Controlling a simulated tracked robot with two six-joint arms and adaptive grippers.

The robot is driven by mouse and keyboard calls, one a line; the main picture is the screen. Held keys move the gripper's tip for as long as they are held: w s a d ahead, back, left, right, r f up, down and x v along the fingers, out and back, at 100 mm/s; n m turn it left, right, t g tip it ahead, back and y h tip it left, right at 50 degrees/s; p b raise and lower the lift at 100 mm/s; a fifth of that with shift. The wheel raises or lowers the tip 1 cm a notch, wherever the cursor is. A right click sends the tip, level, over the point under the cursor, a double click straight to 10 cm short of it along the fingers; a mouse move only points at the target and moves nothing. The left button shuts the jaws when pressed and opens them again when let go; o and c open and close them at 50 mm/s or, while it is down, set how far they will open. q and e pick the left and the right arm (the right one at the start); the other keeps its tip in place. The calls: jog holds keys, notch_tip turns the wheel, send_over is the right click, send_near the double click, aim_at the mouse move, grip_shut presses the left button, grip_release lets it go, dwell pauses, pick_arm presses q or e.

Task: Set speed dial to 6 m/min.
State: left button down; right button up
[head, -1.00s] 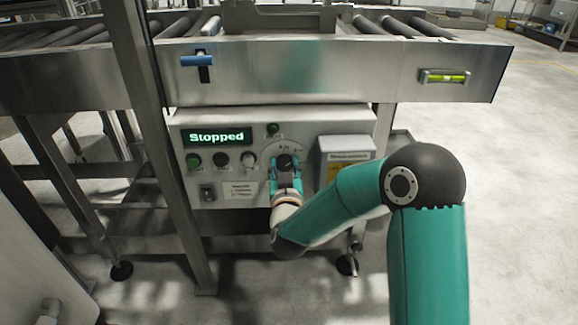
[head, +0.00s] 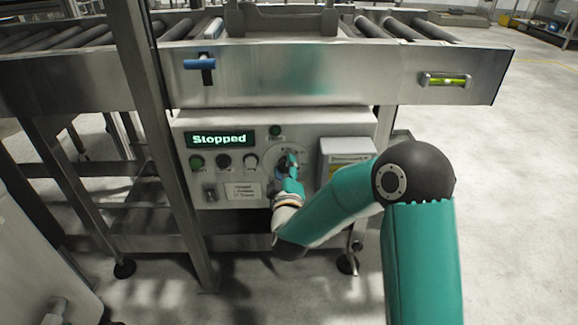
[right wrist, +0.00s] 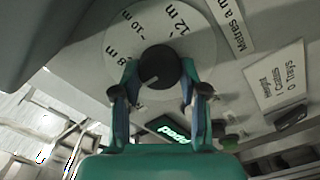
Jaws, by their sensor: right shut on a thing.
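The speed dial is a black knob (right wrist: 158,66) on a round white scale plate (right wrist: 200,45) with 8 m, 10 m and 12 m marks readable. In the right wrist view a short white pointer line on the knob aims to the lower left, below the 8 m mark; any label there is hidden by a finger. My right gripper (head: 287,166) is shut on the knob, one finger on each side, and looks tilted in the head view. The green display (head: 219,139) reads "Stopped". My left gripper is out of view.
Left of the dial are several push buttons (head: 223,161) and a small switch (head: 210,193). A grey box (head: 347,150) with a yellow label sits to the right. The roller conveyor's steel side (head: 330,75) runs above, and a steel post (head: 160,140) stands at left.

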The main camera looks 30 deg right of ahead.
jog(key=shift+s+d+f+n, duration=0.1)
jog(key=shift+s+f+n, duration=0.05)
jog(key=shift+f+n, duration=0.35)
jog(key=o, duration=1)
jog(key=shift+r, duration=0.1)
jog(key=shift+o, duration=0.7)
jog(key=shift+r, duration=0.2)
jog(key=v, duration=0.7)
jog(key=shift+s+f, duration=0.1)
jog(key=shift+s, duration=0.05)
